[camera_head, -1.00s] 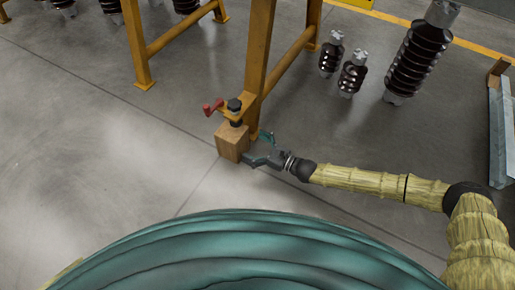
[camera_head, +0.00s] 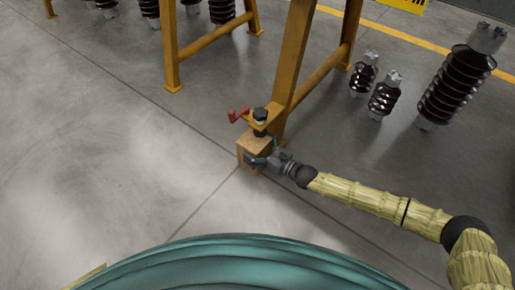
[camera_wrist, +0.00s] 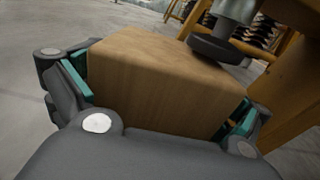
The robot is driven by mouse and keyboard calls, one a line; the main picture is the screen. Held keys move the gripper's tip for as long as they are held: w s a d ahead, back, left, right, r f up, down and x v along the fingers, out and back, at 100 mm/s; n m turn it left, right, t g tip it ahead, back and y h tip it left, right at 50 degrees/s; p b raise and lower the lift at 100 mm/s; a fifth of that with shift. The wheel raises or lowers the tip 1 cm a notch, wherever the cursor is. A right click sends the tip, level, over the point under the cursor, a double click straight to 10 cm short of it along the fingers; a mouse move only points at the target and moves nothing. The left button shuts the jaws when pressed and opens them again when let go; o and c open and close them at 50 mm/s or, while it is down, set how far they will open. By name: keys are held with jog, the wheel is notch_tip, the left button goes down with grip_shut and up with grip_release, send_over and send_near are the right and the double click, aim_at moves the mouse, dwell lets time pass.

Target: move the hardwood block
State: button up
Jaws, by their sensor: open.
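The hardwood block (camera_head: 250,147) is a brown wooden cube on the floor at the foot of an orange frame leg. It fills the middle of the wrist view (camera_wrist: 165,72). My gripper (camera_head: 262,161) is at the block's near side, with one finger on either side of it in the wrist view (camera_wrist: 160,97). The jaws are open; whether the teal pads touch the block I cannot tell. A dark round screw foot (camera_wrist: 218,48) is over the block's back right top; contact is unclear. The block's underside is hidden.
The screw jack (camera_head: 260,118) has a red handle (camera_head: 238,115) and sits on a bracket of the orange frame leg (camera_head: 291,70). Brown ribbed insulators (camera_head: 384,97) stand to the right. The grey floor (camera_head: 110,150) at left is clear.

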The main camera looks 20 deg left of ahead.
jog(key=shift+c, duration=0.2)
jog(key=c, duration=1.5)
jog(key=shift+w+d, duration=0.35)
jog(key=shift+w, duration=0.55)
jog(key=shift+w+d, duration=0.35)
jog(key=shift+w, duration=0.5)
jog(key=o, duration=1.5)
jog(key=shift+o, duration=0.2)
jog(key=v, duration=1.2)
